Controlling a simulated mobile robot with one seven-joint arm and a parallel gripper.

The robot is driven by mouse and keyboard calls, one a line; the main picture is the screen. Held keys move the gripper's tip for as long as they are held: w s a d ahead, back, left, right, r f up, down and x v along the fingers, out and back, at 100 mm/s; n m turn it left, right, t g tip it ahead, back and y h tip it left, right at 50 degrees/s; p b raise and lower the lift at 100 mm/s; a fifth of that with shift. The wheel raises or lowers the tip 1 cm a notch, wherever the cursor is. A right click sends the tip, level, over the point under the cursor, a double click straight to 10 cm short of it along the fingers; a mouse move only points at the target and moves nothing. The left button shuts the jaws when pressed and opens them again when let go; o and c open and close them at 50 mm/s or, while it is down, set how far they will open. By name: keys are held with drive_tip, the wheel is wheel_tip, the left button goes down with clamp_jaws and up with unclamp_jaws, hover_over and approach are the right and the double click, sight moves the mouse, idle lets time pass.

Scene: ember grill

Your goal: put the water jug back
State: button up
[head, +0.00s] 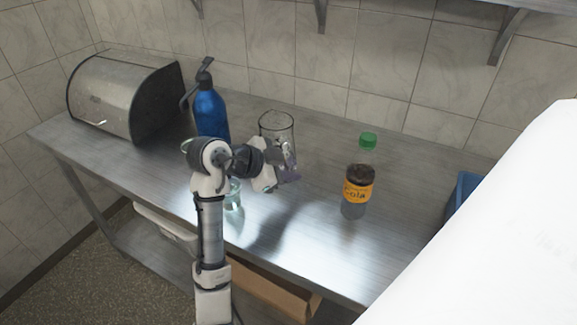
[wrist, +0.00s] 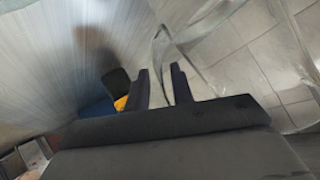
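The water jug (head: 276,124) is clear glass and shows upright behind my gripper (head: 287,163) in the head view. My gripper hides its lower part, so I cannot tell whether its base touches the counter. In the wrist view, a curved strip of clear glass (wrist: 163,52), which looks like the jug's handle, passes between the two dark fingers of my gripper (wrist: 162,88). The fingers appear closed on it. The jug's clear wall (wrist: 293,45) shows at the upper right there.
On the steel counter (head: 310,215), a blue siphon bottle (head: 208,112) and a metal bread bin (head: 103,92) stand at left. A cola bottle (head: 357,190) stands at right, near a blue container (head: 463,191). A small glass (head: 233,196) is beside my arm. A white surface covers the lower right.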

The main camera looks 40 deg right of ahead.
drive_tip(key=shift+o, duration=0.9)
drive_tip(key=b+v, duration=0.3)
drive_tip(key=v, duration=0.9)
drive_tip(key=shift+r, duration=0.1)
